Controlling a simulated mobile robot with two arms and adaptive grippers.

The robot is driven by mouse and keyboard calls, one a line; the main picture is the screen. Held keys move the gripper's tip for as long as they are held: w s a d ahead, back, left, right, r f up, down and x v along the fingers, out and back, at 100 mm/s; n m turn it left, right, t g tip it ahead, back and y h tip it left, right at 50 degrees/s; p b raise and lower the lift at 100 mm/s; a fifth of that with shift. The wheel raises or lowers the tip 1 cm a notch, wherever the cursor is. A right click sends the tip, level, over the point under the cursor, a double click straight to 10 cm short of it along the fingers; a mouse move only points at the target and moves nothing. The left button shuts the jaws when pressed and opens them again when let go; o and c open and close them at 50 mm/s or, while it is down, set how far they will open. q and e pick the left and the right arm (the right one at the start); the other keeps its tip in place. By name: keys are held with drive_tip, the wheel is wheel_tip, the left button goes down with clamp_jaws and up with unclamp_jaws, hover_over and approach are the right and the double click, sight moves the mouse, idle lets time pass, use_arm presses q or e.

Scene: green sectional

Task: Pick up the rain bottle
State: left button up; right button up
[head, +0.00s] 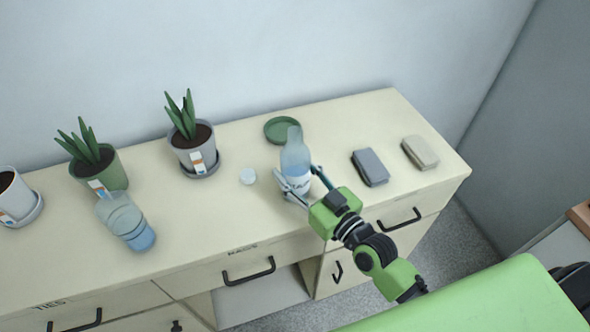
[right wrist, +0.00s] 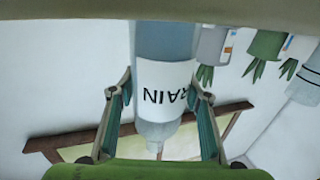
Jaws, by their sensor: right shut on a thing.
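The rain bottle (head: 296,158) is a pale blue, clear bottle with a white label, upright near the front of the cream cabinet top. In the right wrist view, which is upside down, the label on the rain bottle (right wrist: 165,88) reads RAIN. My right gripper (head: 299,180) reaches in from the front right and is shut on the bottle, one finger on each side. The wrist view shows the fingers of my right gripper (right wrist: 160,92) flanking the label. I cannot tell whether the bottle's base touches the cabinet top. My left gripper is not in view.
A green saucer (head: 274,131) lies behind the bottle and a small white disc (head: 248,176) to its left. Potted plants (head: 197,140) and a clear blue vessel (head: 127,220) stand further left. A grey block (head: 370,167) and a beige block (head: 420,152) lie right.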

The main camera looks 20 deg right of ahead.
sight(295, 160)
drive_tip(key=shift+r, duration=0.2)
drive_tip(key=shift+r, duration=0.25)
wheel_tip(295, 160, up, 3)
drive_tip(key=shift+f, duration=0.1)
drive_tip(key=s+a+r+p, duration=0.3)
drive_tip(key=s+r, duration=0.6)
drive_tip(key=s, duration=0.4)
drive_tip(key=shift+s+a+r+p, duration=0.2)
drive_tip(key=shift+s+p, duration=0.1)
drive_tip(key=shift+p, duration=0.4)
drive_tip(key=shift+d, duration=0.1)
